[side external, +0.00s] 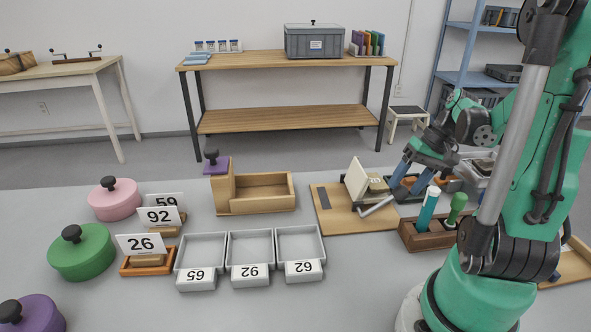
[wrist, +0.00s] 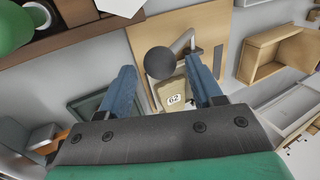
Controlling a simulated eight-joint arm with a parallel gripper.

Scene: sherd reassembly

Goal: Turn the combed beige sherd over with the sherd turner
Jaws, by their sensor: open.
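The sherd turner has a wooden base (side external: 330,215), an upright, tilted cream plate (side external: 356,178) and a grey metal lever (side external: 376,206). Its dark ball knob (wrist: 160,62) shows in the wrist view, between and beyond my fingertips. In the wrist view my gripper (wrist: 160,66) straddles the knob without visible contact.
A wooden holder (side external: 425,238) with teal and green handled tools stands just in front of my gripper. Grey trays (side external: 250,250) with number cards and an open wooden box (side external: 260,193) lie to the left. Lidded pots (side external: 82,252) stand farther left.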

